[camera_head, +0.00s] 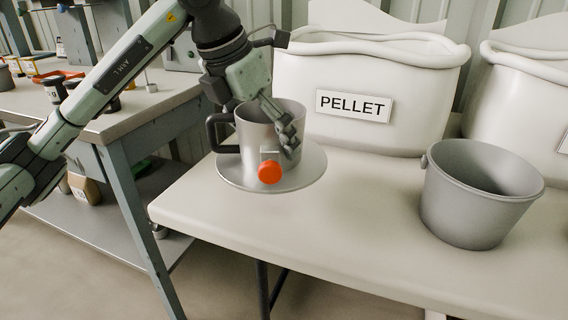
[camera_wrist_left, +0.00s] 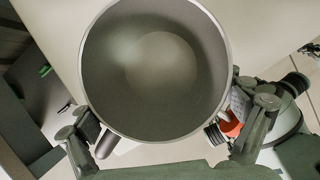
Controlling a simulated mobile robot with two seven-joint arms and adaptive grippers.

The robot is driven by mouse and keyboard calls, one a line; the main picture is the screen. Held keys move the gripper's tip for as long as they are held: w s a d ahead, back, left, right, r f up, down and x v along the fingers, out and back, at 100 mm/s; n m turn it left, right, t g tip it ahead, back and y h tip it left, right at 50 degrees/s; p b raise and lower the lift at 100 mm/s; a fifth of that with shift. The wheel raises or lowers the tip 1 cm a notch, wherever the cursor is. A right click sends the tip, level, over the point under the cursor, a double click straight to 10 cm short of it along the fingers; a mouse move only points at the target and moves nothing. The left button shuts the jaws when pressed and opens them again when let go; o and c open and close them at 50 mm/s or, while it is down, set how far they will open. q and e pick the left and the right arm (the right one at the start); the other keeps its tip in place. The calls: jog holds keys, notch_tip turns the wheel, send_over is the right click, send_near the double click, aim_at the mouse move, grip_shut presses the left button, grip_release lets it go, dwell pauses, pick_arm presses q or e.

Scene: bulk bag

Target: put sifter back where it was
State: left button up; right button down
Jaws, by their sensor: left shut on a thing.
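The sifter (camera_head: 255,125) is a grey metal cup with a black handle on its left and an orange knob on its front. It stands upright over a flat round grey plate (camera_head: 313,163) on the white table; whether its base touches the plate is hard to tell. My left gripper (camera_head: 283,130) reaches down on it from above and is shut on its body. One finger shows at the front right near the knob; the other is hidden in the head view. The left wrist view looks into the empty sifter (camera_wrist_left: 160,70), with fingers on both sides.
A grey bucket (camera_head: 468,205) stands on the white table (camera_head: 340,235) at the right. A white bulk bag labelled PELLET (camera_head: 405,75) stands close behind the sifter, with another at its right. A workbench (camera_head: 125,120) with several small items is at the left.

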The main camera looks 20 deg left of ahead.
aim_at(265, 115)
pick_arm(q)
jog(key=w+f, duration=0.1)
jog(key=w+d+f, duration=0.1)
jog(key=w+d, duration=0.1)
jog(key=w, duration=0.1)
jog(key=shift+w+f, duration=0.1)
jog(key=shift+f, duration=0.3)
notch_tip(265, 115, down, 4)
jog(key=shift+r, duration=0.1)
pick_arm(e)
jog(key=shift+w+a+f, duration=0.1)
jog(key=shift+w+f, duration=0.2)
jog(key=shift+f, duration=0.05)
pick_arm(q)
jog(key=shift+f, duration=0.2)
pick_arm(e)
jog(key=shift+s, duration=0.2)
pick_arm(q)
jog(key=o, duration=1.2)
jog(key=shift+o, duration=0.3)
pick_arm(e)
jog(key=shift+s+r, duration=0.15)
jog(key=shift+r, duration=0.1)
pick_arm(q)
jog(key=shift+r, duration=0.1)
